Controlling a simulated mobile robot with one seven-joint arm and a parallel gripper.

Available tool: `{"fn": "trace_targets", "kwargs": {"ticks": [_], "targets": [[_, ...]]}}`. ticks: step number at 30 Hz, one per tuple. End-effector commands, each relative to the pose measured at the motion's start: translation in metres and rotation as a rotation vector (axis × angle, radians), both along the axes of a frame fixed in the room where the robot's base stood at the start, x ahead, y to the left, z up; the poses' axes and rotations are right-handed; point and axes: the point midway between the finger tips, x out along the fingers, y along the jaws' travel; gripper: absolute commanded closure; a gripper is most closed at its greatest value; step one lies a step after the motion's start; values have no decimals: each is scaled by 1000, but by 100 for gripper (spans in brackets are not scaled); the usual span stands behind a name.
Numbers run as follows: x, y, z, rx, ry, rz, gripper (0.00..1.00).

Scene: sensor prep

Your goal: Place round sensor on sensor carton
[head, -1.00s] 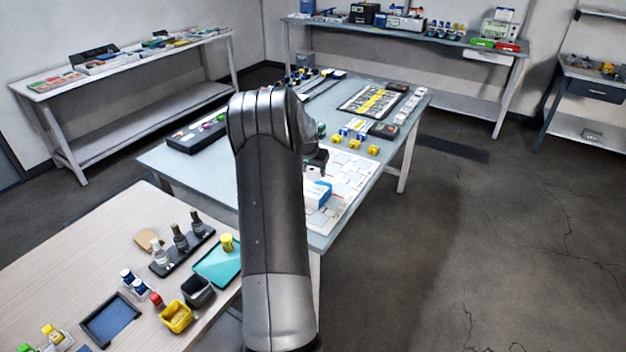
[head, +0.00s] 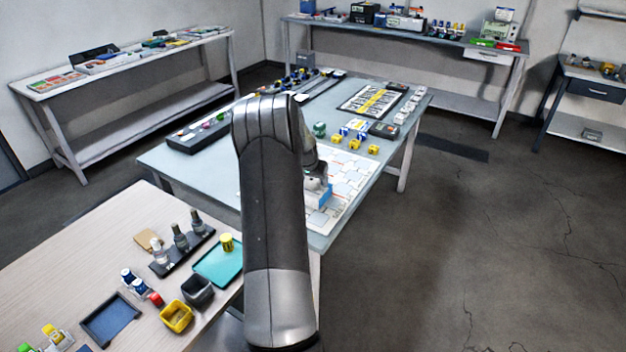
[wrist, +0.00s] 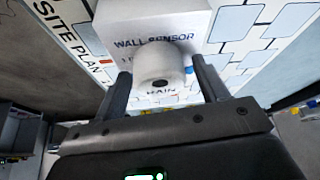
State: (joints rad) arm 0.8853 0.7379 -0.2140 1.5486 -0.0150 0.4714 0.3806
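The sensor carton (wrist: 155,20), a white box printed "WALL SENSOR", lies under my gripper in the wrist view. In the head view its blue side (head: 324,197) shows beside my arm. The round sensor (wrist: 160,68), a white cylinder with a dark centre hole, is over the carton's printed face and appears to rest on it; the contact is hidden. My gripper (wrist: 161,66) has one finger on each side of the sensor, with narrow gaps visible, so it looks open around it. In the head view my arm hides most of the gripper.
The carton is on a white site plan sheet (head: 349,185) on the blue-grey table. Yellow and blue parts (head: 355,143) stand behind it, near a framed panel (head: 372,100). A wooden table (head: 75,265) with trays and bottles is at front left.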

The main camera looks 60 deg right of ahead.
Motion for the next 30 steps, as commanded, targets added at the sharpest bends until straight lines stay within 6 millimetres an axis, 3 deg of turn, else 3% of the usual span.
{"fn": "trace_targets", "kwargs": {"ticks": [11, 24, 30], "targets": [[0, 2, 7, 0, 0, 0, 31], [-6, 35, 83, -2, -2, 2, 31], [-8, 46, 106, -1, -1, 1, 31]]}}
